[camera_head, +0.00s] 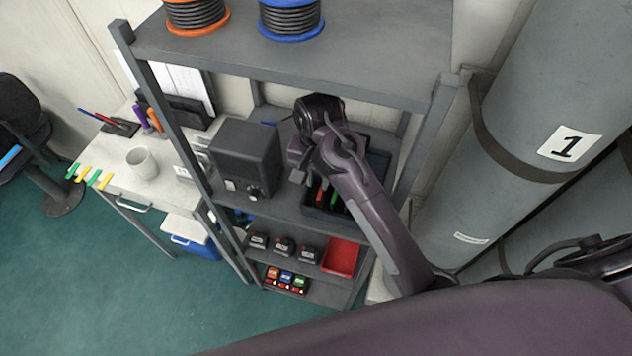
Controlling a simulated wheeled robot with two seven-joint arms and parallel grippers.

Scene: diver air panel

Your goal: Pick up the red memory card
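A dark open bin (325,213) stands on the middle shelf, with a thin red item (321,193) and a green item (334,199) upright in it. The red item may be the red memory card; it is too small to tell. My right gripper (299,172) is above the shelf, just left of the bin and beside the dark speaker-like box. Its fingers are small and partly hidden by my arm, so its opening is unclear. My arm also covers part of the bin. My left gripper is not in view.
The dark box (246,158) stands close left of my gripper. A grey upper shelf (350,50) with cable spools overhangs. A lower shelf holds a red bin (341,257), and the bottom one small coloured items (286,277). A large grey cylinder (540,120) stands right.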

